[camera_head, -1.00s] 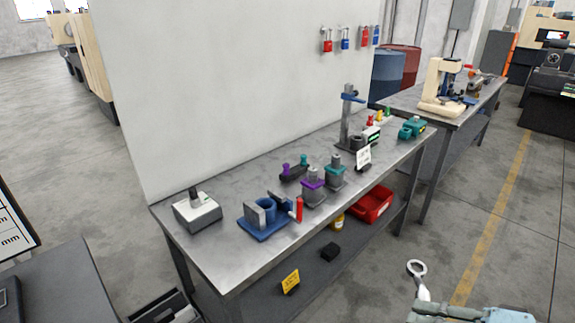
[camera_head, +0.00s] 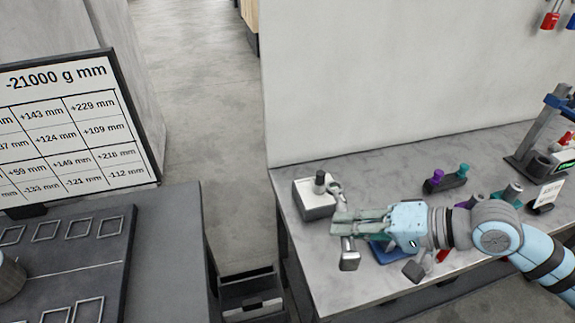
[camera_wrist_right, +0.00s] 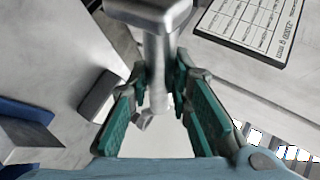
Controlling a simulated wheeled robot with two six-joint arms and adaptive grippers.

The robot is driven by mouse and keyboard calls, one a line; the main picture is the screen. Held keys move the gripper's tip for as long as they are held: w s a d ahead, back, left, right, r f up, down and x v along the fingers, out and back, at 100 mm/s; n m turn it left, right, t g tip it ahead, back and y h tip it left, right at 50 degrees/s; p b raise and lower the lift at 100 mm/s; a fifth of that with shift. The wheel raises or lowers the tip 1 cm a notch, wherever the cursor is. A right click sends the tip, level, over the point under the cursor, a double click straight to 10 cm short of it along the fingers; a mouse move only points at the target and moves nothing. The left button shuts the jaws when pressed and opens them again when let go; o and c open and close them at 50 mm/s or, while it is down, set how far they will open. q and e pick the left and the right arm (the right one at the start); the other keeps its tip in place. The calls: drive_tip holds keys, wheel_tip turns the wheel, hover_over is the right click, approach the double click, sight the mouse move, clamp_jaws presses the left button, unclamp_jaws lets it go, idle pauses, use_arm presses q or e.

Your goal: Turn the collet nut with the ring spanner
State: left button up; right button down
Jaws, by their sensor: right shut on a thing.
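My right gripper (camera_head: 338,222) reaches in from the right over the bench's left end, shut on the metal ring spanner (camera_head: 336,190). A white block (camera_head: 314,204) with a dark upright cylinder (camera_head: 320,180), perhaps the collet nut, stands just left of the ring. The ring looks beside the cylinder, not around it; their heights are hard to compare. In the right wrist view the spanner (camera_wrist_right: 155,50) sits between the teal fingers (camera_wrist_right: 158,105). My left gripper is out of view.
A blue fixture (camera_head: 385,254) lies partly hidden under my right gripper. A dark holder with purple and teal knobs (camera_head: 445,182) stands farther back. A blue-armed stand (camera_head: 540,130) is at the right. A sign board (camera_head: 80,130) and dark tray (camera_head: 75,260) are left, across a gap.

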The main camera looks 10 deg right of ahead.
drive_tip(key=shift+m+t+h, duration=0.3)
drive_tip(key=shift+m+t, duration=0.3)
drive_tip(key=w+r+p, duration=0.1)
drive_tip(key=w, duration=0.1)
drive_tip(key=w+r+p, duration=0.1)
drive_tip(key=w, duration=0.1)
drive_tip(key=w+d+r+p, duration=0.1)
drive_tip(key=w+p, duration=0.1)
drive_tip(key=shift+d, duration=0.1)
drive_tip(key=shift+w+a+r+p, duration=0.1)
drive_tip(key=shift+w+a+p, duration=0.1)
drive_tip(key=shift+w+p, duration=0.95)
wheel_tip(320, 180, down, 7)
drive_tip(key=w+a+b, duration=0.1)
drive_tip(key=w+a, duration=0.1)
drive_tip(key=shift+a, duration=0.2)
drive_tip(key=shift+s+r, duration=0.1)
drive_tip(key=shift+r, duration=0.1)
drive_tip(key=shift+p, duration=0.4)
drive_tip(key=shift+p, duration=0.35)
